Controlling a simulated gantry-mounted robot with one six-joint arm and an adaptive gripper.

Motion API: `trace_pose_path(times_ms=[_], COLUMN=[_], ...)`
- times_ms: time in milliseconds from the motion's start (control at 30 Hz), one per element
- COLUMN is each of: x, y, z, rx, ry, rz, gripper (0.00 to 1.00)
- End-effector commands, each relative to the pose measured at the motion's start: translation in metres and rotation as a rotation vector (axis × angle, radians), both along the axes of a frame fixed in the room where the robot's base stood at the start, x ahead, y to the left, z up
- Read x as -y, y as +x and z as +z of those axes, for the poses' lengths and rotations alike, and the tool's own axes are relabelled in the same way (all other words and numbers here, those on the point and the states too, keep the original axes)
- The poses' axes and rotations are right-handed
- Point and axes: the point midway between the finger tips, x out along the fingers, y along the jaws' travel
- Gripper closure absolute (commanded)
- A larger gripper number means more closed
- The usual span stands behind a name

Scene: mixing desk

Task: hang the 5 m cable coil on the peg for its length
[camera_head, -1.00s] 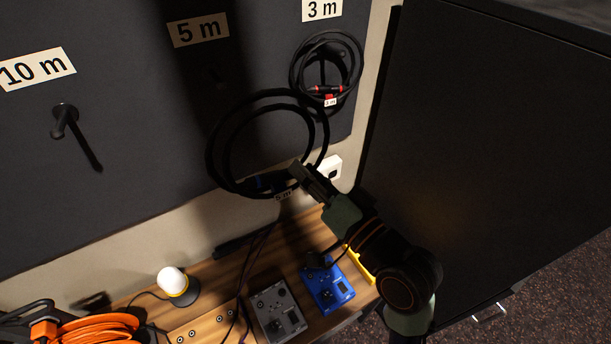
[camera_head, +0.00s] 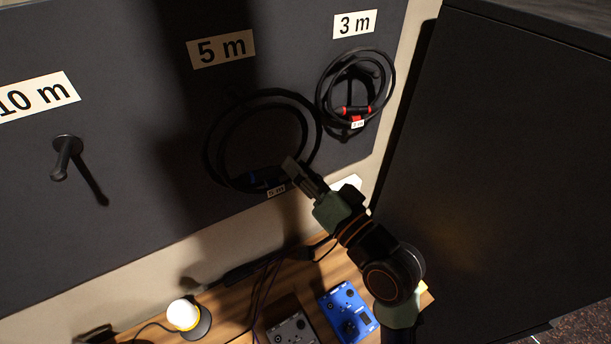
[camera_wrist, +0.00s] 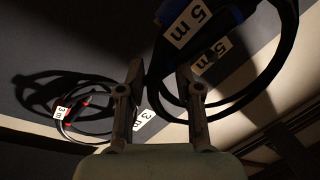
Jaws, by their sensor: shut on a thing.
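The 5 m cable coil (camera_head: 317,130) is a black ring with a blue-marked connector part and a white 5 m tag (camera_head: 276,191) at its bottom. My gripper (camera_head: 291,170) is shut on the coil's lower right part and holds it in front of the dark board, below the 5 m label (camera_head: 222,48). The coil also shows in the wrist view (camera_wrist: 283,50), with its tag near the fingers. The 5 m peg (camera_head: 236,92) is barely visible in shadow near the coil's upper left rim. I cannot tell whether the coil touches it.
The 3 m coil (camera_head: 391,85), with red connectors, hangs at the right under its label. The 10 m peg (camera_head: 66,150) is bare at the left. A blue box (camera_head: 347,311), a grey box (camera_head: 292,331) and a lamp (camera_head: 184,314) stand on the desk. A black cabinet stands at right.

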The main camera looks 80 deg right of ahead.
Motion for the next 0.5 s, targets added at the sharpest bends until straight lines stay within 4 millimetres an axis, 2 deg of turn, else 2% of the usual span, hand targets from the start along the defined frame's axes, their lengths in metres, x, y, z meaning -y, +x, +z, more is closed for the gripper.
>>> trace_pose_path(times_ms=[500], x=[0.024], y=[0.025], z=[-0.002], rx=[0.004], ry=[-0.003], rz=[0.001], gripper=[1.00])
